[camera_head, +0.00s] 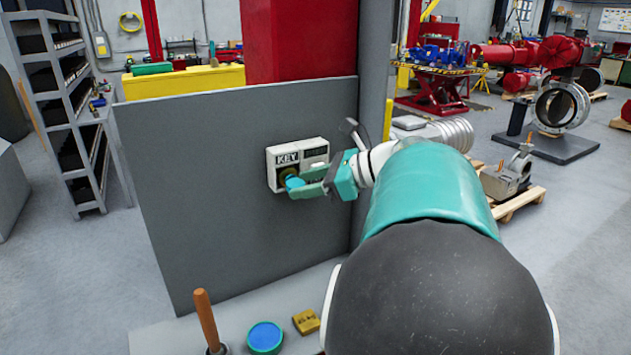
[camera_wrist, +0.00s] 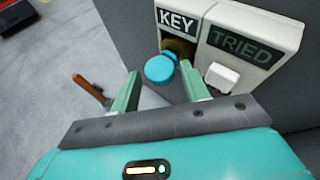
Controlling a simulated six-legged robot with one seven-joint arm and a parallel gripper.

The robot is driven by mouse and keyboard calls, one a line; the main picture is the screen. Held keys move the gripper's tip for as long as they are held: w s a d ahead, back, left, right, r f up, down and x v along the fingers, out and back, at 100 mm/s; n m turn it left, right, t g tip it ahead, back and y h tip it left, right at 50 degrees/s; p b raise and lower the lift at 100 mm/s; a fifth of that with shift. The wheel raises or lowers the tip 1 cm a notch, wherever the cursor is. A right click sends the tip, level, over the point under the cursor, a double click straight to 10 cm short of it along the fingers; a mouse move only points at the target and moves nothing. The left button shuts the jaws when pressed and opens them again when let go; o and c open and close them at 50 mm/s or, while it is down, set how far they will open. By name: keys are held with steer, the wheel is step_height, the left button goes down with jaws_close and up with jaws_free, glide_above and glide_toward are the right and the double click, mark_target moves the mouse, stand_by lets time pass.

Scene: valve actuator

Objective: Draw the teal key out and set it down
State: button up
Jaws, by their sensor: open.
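The teal key (camera_head: 294,182) has a round head and sits in the brass lock under the KEY label of a white box (camera_head: 284,149) on the grey panel. In the wrist view the key (camera_wrist: 160,70) stands out from the brass lock (camera_wrist: 178,48). My gripper (camera_head: 311,181) is open in front of the box, its green fingers pointing at the panel.
A white button (camera_wrist: 221,77) is under the TRIED label, right of the lock. On the grey ledge (camera_head: 165,340) below are a wooden-handled tool (camera_head: 205,318), a round blue-topped piece (camera_head: 265,337) and a yellow block (camera_head: 306,322). A grey post (camera_head: 370,110) stands right of the panel.

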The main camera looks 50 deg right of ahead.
steer(key=c, duration=0.9)
steer(key=shift+o, duration=0.2)
steer(key=shift+s, duration=0.1)
steer(key=shift+s+a, duration=0.1)
steer(key=shift+s, duration=0.25)
steer(key=shift+s+a, duration=0.1)
steer(key=shift+s, duration=0.25)
steer(key=shift+s+a, duration=0.25)
steer(key=shift+s, duration=0.5)
steer(key=shift+s+a, duration=0.2)
steer(key=shift+s, duration=0.55)
